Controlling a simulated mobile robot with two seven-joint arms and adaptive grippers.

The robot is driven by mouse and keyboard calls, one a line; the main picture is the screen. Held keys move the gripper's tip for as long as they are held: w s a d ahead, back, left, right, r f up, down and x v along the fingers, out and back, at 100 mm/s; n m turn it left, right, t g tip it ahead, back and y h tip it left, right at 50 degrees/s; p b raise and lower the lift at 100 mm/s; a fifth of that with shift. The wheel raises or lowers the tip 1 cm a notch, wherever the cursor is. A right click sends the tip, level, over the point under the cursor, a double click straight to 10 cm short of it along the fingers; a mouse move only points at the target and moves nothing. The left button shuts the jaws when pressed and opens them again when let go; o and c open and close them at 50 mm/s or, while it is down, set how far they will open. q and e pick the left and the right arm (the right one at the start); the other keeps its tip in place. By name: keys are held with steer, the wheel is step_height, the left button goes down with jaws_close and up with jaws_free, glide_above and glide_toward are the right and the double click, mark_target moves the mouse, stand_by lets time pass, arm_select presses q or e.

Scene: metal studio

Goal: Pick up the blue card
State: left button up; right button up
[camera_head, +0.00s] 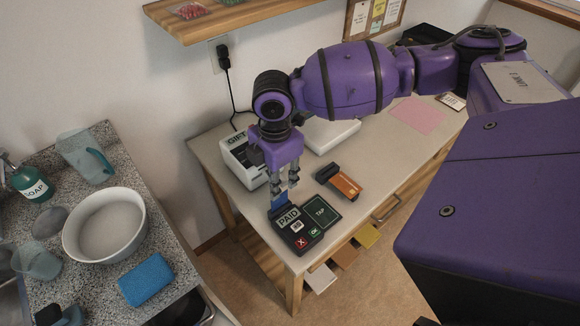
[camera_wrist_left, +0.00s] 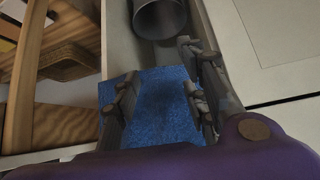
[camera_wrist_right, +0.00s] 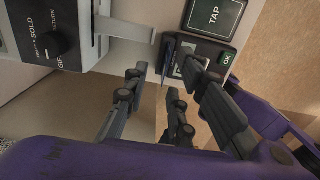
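The blue card (camera_head: 281,199) stands upright at the back of the dark card terminal (camera_head: 318,214), whose screen reads PAID. My right gripper (camera_head: 285,184) points down just above the card, its fingertips close to the card's top. In the right wrist view the card (camera_wrist_right: 168,56) is a thin dark-blue strip at the terminal's edge, beyond the open fingers (camera_wrist_right: 160,95). I cannot tell whether they touch it. My left gripper (camera_wrist_left: 160,95) shows only in its wrist view, with its fingers apart over a blue speckled surface that I cannot identify.
A white GIFT machine (camera_head: 240,160) stands left of the gripper. An orange-and-black item (camera_head: 340,182) lies right of it, and a pink sheet (camera_head: 417,115) farther back. A granite counter with a white bowl (camera_head: 105,226) and blue sponge (camera_head: 146,279) is at the left.

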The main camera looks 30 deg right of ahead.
mark_target(279, 199)
steer(key=shift+s+f, duration=0.25)
steer(key=shift+f, duration=0.7)
steer(key=f, duration=0.4)
steer(key=shift+s+a+f, duration=0.25)
steer(key=shift+s, duration=0.05)
steer(key=shift+f, duration=0.2)
steer(key=c, duration=0.5)
arm_select(q)
steer(key=shift+s+f, duration=0.25)
steer(key=shift+s, duration=0.2)
arm_select(e)
jaws_close()
